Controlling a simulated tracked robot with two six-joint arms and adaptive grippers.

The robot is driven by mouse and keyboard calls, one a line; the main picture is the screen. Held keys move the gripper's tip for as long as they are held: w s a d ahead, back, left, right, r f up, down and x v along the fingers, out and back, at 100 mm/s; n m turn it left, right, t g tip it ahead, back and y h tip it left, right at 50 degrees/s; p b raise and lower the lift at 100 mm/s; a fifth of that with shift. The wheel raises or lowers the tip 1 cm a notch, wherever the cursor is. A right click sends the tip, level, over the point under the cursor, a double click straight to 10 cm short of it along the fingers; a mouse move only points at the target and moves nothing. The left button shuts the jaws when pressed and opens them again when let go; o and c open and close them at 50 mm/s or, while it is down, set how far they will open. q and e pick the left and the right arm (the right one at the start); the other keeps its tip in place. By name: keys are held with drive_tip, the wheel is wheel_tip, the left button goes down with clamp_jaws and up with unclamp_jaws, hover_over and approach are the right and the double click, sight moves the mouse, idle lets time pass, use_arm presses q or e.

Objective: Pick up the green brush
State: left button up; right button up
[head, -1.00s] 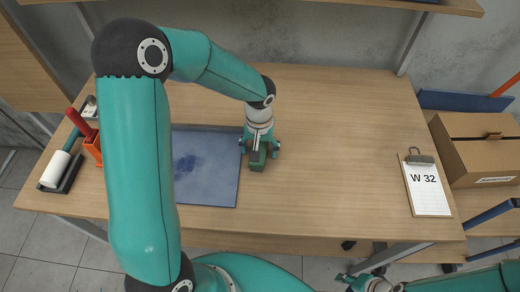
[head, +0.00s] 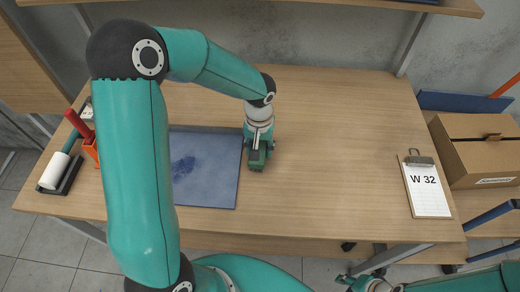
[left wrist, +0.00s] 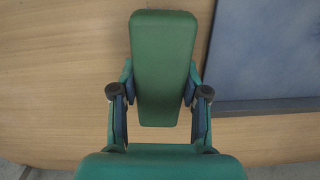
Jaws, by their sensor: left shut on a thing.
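The green brush (left wrist: 163,60) fills the middle of the left wrist view, its long green top between my fingers. In the head view the brush (head: 256,160) is a small dark green block just right of the blue mat's edge. My left gripper (left wrist: 160,100) is shut on the brush, one finger on each side. In the head view my left gripper (head: 258,145) points down over the table. The brush's underside is hidden, so I cannot tell if it touches the table. My right gripper (head: 368,284) shows at the bottom edge, below the table front; its jaws are unclear.
A blue mat (head: 215,180) with a dark smudge lies left of the brush. A clipboard (head: 427,190) marked W 32 lies at the right. A paint roller (head: 55,168) in a dark tray and an orange holder (head: 92,150) stand at the left. The table (head: 330,150) between is clear.

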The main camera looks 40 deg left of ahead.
sight(259, 146)
use_arm(q)
wheel_tip(259, 146, up, 19)
drive_tip(key=shift+r+b, duration=0.15)
drive_tip(key=shift+b, duration=0.2)
